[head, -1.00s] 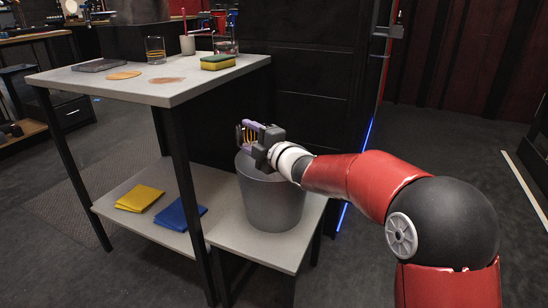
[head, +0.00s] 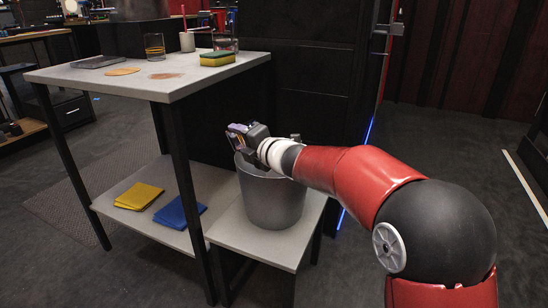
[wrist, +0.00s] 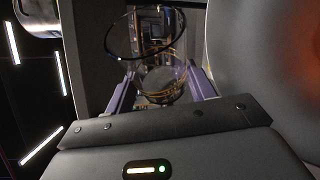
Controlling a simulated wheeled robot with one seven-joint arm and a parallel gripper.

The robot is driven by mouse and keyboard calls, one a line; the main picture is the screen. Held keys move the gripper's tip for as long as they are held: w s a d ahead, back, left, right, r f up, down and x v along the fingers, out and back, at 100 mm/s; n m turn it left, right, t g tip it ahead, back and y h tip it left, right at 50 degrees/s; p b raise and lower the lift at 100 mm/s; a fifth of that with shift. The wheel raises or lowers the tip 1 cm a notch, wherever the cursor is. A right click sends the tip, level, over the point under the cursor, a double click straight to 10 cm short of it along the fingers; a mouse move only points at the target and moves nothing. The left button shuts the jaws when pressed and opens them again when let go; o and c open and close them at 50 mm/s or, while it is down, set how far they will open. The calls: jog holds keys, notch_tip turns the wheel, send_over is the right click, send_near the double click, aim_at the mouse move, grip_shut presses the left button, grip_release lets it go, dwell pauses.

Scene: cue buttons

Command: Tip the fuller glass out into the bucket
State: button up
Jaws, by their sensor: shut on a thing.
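My gripper (head: 238,138) is shut on a clear glass with amber bands, seen between the purple fingers in the wrist view (wrist: 160,82). In the head view the gripper is over the left rim of the grey bucket (head: 272,205), and the held glass is mostly hidden. The glass looks tilted; I cannot tell whether liquid is in it or leaving it. The bucket stands upright on a low shelf. Another glass (head: 154,46) with amber bands stands upright on the table top, and a wider clear glass (head: 226,44) stands at its back right.
The table (head: 130,82) also holds a yellow-green sponge (head: 217,58), a white cup (head: 187,42), a cork disc (head: 123,71), a brown stain and a dark slab (head: 98,62). Yellow (head: 139,196) and blue (head: 181,212) cloths lie on the lower shelf. The table's right edge is close to my gripper.

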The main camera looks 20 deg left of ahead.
aim_at(234, 149)
notch_tip(234, 149, down, 3)
jog(key=n+h+b, duration=0.1)
jog(key=n+h, duration=0.1)
jog(key=n, duration=0.2)
jog(key=shift+b, duration=0.4)
jog(key=shift+s+a+r+n+t+h+p, duration=0.15)
jog(key=shift+a+r+n+t+h+p, duration=0.1)
jog(key=shift+r+n+h+p, duration=0.25)
jog(key=shift+s+a+r+n+t+h+p, duration=0.2)
jog(key=shift+r+n+p, duration=0.2)
jog(key=shift+n, duration=0.3)
jog(key=shift+s+a+f+n+h+b, duration=0.2)
jog(key=shift+a+f+n+h+b, duration=0.1)
jog(key=shift+f+n+b, duration=0.25)
jog(key=shift+s+a+r+n+t+h, duration=0.1)
jog(key=shift+s+a+n+t+h, duration=0.05)
jog(key=shift+a+n+t+h, duration=0.15)
jog(key=shift+s+a+r+n+p, duration=0.15)
jog(key=shift+r+n+p, duration=0.25)
jog(key=shift+p, duration=0.2)
jog(key=shift+s+a+f+n+t+h, duration=0.15)
jog(key=shift+f+n+t+h, duration=0.1)
jog(key=shift+n+t+h, duration=0.15)
jog(key=shift+s+a+f+n+t+h, duration=0.15)
jog(key=shift+f+n+h, duration=0.15)
jog(key=shift+n, duration=0.15)
jog(key=shift+w, duration=0.1)
